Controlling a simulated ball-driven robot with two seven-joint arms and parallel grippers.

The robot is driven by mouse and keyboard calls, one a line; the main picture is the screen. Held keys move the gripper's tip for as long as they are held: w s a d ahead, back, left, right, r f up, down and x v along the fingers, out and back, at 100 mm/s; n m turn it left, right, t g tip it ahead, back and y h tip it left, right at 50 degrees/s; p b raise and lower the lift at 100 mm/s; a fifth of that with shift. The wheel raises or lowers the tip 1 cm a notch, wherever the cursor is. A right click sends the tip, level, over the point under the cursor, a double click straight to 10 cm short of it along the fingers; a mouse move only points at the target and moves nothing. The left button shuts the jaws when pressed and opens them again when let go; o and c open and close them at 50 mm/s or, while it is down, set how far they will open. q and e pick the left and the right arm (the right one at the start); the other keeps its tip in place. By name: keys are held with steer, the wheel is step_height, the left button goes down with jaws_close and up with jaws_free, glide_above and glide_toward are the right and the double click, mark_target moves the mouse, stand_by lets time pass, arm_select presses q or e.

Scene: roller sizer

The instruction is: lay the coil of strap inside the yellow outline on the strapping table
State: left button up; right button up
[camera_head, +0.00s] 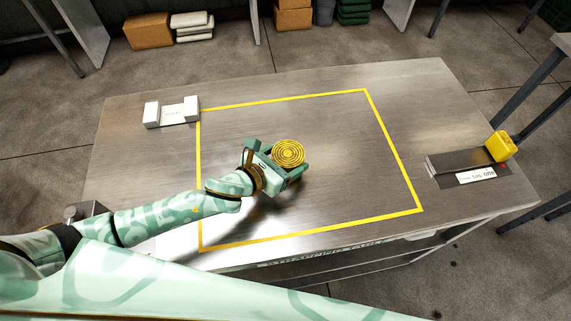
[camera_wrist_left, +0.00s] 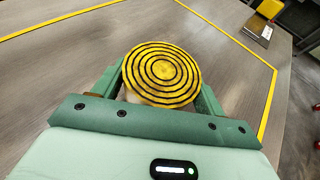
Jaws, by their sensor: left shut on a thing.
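The coil of strap (camera_head: 288,152) is a round yellow disc with dark spiral rings. My left gripper (camera_head: 290,167) is shut on it, over the inside of the yellow outline (camera_head: 311,97) on the strapping table (camera_head: 455,115). In the left wrist view the coil (camera_wrist_left: 162,74) sits between the green fingers of my left gripper (camera_wrist_left: 163,92), its rings facing the camera. The coil's underside is hidden, so I cannot tell whether it touches the table. My right gripper is not in view.
A white holder (camera_head: 172,112) stands at the table's back left, outside the outline. A dark device with a yellow block (camera_head: 500,146) stands at the right edge. The metal surface inside the outline is otherwise clear. Boxes (camera_head: 148,31) stand on the floor behind.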

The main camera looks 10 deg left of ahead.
arm_select(q)
step_height(320, 180, down, 3)
steer(key=shift+r+b, duration=0.1)
steer(key=shift+b, duration=0.35)
steer(key=shift+r, duration=0.1)
steer(key=shift+f, duration=0.2)
steer(key=o, duration=1)
steer(key=shift+r, duration=0.25)
steer(key=p+v, duration=0.2)
steer(key=v, duration=1)
steer(key=shift+a+p, duration=0.1)
steer(key=shift+p, duration=0.2)
